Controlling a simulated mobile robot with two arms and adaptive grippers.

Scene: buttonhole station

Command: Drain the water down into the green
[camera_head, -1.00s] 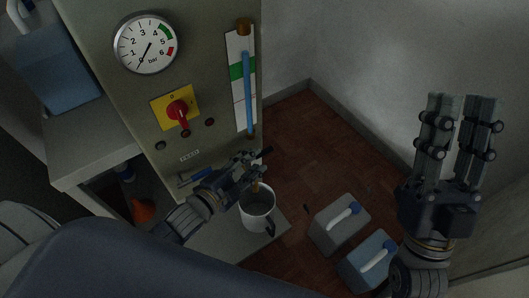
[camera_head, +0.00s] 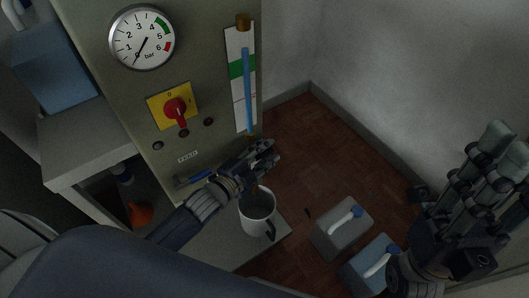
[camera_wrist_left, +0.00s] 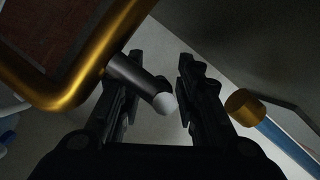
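The sight tube (camera_head: 248,90) stands on a white scale with a green band (camera_head: 236,69). Its blue water column tops out above the band. My left gripper (camera_head: 272,152) is at the foot of the tube, above a white mug (camera_head: 257,222). In the left wrist view its fingers (camera_wrist_left: 158,95) are open, with a dark, pale-tipped lever (camera_wrist_left: 138,82) between or just beyond them; contact is unclear. The lever joins a brass pipe (camera_wrist_left: 75,88). A brass fitting (camera_wrist_left: 243,107) with the blue tube lies to the right. My right gripper (camera_head: 503,150) is open and empty at the right.
The panel carries a pressure gauge (camera_head: 142,38) reading near 0 and a red rotary switch (camera_head: 176,110) on a yellow plate. The mug stands on a grey shelf (camera_head: 222,250). An orange object (camera_head: 140,212) sits under the side counter.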

